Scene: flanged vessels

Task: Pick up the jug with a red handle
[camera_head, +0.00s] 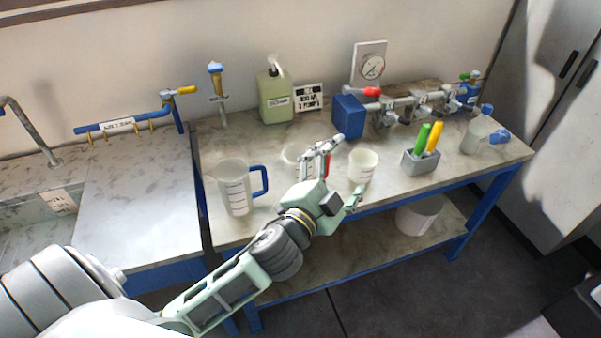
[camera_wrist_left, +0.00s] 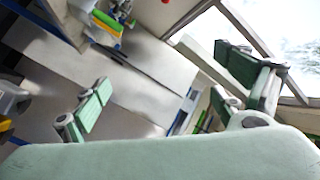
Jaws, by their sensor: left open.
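The jug with a red handle (camera_head: 294,155) stands on the marble bench, a translucent measuring jug partly hidden behind my left gripper. Its red handle (camera_head: 327,166) shows between the gripper's fingers in the head view. My left gripper (camera_head: 345,172) is open, in front of the jug and overlapping it in the picture; whether it touches cannot be told. In the left wrist view the two green-padded fingers (camera_wrist_left: 165,92) are spread wide with nothing between them, and the jug cannot be made out there. My right gripper is not in view.
A larger jug with a blue handle (camera_head: 236,188) stands left, and a white cup (camera_head: 362,166) right, close to my gripper. A grey holder (camera_head: 420,161) with green and yellow handles is further right. A green canister (camera_head: 275,98) and blue box (camera_head: 348,116) stand behind.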

